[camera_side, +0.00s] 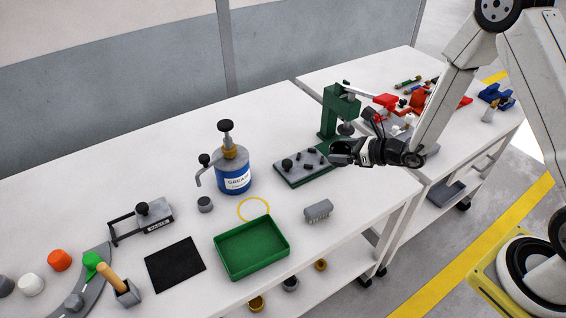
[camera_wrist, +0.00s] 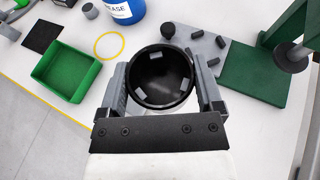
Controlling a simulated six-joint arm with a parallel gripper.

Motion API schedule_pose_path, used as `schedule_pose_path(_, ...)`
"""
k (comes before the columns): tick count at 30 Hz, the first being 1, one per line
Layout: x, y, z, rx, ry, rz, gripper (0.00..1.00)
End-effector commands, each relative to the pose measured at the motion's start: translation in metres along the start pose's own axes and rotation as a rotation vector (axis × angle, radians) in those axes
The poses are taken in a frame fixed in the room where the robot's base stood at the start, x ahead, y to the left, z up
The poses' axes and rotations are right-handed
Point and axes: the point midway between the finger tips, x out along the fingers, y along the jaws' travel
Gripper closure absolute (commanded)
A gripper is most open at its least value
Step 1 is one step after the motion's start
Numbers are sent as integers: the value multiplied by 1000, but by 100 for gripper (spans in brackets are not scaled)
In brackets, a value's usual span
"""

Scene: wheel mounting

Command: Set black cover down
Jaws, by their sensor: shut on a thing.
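The black cover (camera_wrist: 161,80) is a round, hollow black cup with small grey tabs inside. It sits between the two jaws of my gripper (camera_wrist: 162,85) in the wrist view, with its open side facing the camera. My gripper (camera_side: 345,152) is shut on the cover and holds it above the table, just right of the grey and green fixture in the side view. In the side view the cover (camera_side: 340,158) is a small dark shape at the end of my gripper, hard to tell from the jaws.
A green press (camera_side: 336,112) and a grey plate with black knobs (camera_side: 305,166) stand close by. White table around the ring is clear.

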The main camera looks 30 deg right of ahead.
Motion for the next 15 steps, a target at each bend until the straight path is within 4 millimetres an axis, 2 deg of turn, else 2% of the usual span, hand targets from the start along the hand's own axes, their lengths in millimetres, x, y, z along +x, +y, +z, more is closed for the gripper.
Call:
schedule_pose_path(8,8,74,-2,-120,3,268,86)
schedule_pose_path(15,-2,153,-12,-249,3,577,86)
